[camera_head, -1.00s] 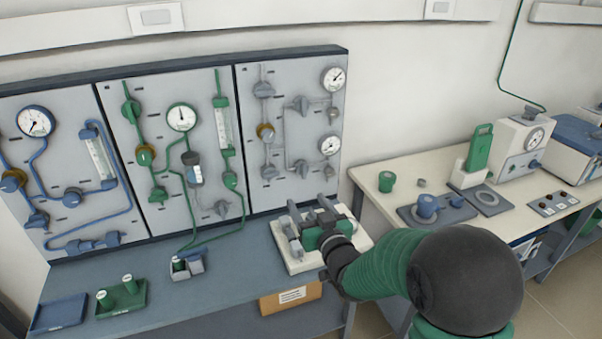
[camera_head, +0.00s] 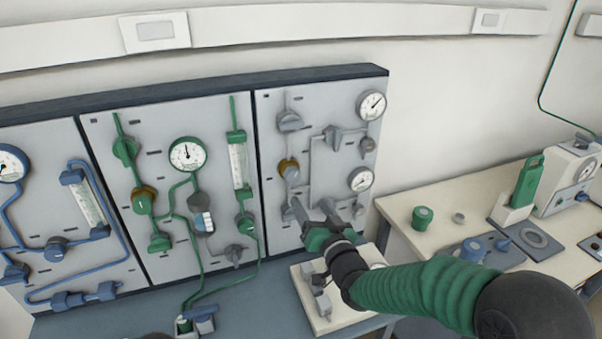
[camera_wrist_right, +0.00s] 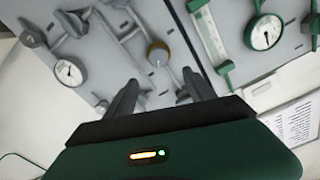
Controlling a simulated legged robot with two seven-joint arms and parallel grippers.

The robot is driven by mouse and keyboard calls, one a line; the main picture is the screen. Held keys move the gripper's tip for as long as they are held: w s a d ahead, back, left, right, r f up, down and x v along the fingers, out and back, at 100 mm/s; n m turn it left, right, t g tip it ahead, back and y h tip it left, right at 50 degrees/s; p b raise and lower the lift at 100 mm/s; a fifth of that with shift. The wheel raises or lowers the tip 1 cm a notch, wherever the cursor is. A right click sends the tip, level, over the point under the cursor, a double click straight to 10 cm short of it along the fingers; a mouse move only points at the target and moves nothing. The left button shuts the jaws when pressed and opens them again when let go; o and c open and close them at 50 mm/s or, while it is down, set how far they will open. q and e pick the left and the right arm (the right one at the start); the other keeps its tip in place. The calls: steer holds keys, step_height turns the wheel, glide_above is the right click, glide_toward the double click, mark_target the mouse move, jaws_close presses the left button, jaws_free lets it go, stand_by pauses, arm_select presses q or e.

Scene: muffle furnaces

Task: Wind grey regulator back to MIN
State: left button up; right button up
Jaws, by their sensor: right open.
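The grey regulator (camera_head: 289,168), a round knob with a brass-coloured collar, is on the left pipe of the grey right-hand panel (camera_head: 326,108). It also shows in the right wrist view (camera_wrist_right: 158,53), ahead between the fingers. My right gripper (camera_head: 315,210) is open and empty, below and slightly right of the regulator in the head view, apart from it. Its two dark fingers (camera_wrist_right: 162,88) show in the wrist view. The regulator's markings are too small to read.
Grey valves (camera_head: 333,137) and two gauges (camera_head: 371,105) sit on the same panel. The green-piped panel (camera_head: 170,125) adjoins it on the left. A white tray (camera_head: 317,322) with fittings lies on the bench below my right arm. A cream table (camera_head: 405,232) stands to the right.

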steer(key=p, duration=0.1)
glide_toward(294, 178)
steer(key=x, duration=0.4)
steer(key=shift+w+d, duration=0.25)
steer(key=shift+d, duration=0.1)
steer(key=x, duration=0.2)
steer(key=a+x, duration=0.1)
steer(key=x, duration=0.2)
steer(key=shift+a+p, duration=0.1)
steer(key=shift+p, duration=0.3)
steer(key=shift+w+a+r, duration=0.1)
steer(key=shift+w+a, duration=0.1)
steer(key=shift+w, duration=0.2)
steer(key=shift+w+d, duration=0.15)
steer(key=shift+d, duration=0.25)
steer(key=shift+c, duration=0.3)
steer(key=c, duration=0.5)
steer(key=shift+a, duration=0.25)
steer(key=c, duration=0.8)
arm_select(q)
steer(key=shift+w+d+r, duration=0.1)
steer(key=shift+w+r, duration=0.1)
steer(key=shift+r, duration=0.7)
arm_select(e)
steer(key=shift+d, duration=0.1)
